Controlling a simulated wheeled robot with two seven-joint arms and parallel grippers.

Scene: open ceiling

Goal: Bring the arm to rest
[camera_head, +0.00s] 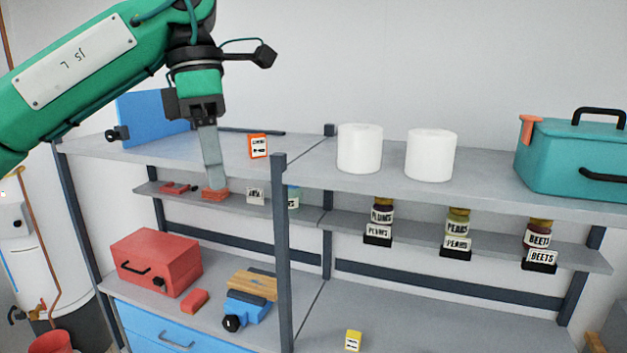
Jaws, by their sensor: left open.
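My left arm (75,80) is green and comes in from the upper left. My left gripper (213,187) points down in front of the upper shelf's front edge. Its grey fingers overlap closely in this view, and it is open. A small red-orange piece (216,195) shows right at the fingertips. I cannot tell whether they touch it. My right gripper is not in view.
The upper shelf (300,165) holds two white rolls (360,148) (431,155), a teal toolbox (575,160), a blue panel (150,113) and an orange-white box (258,146). Labelled jars (458,222) stand below. The bench holds a red toolbox (157,262) and blue vise (247,308). A post (281,250) rises mid-rack.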

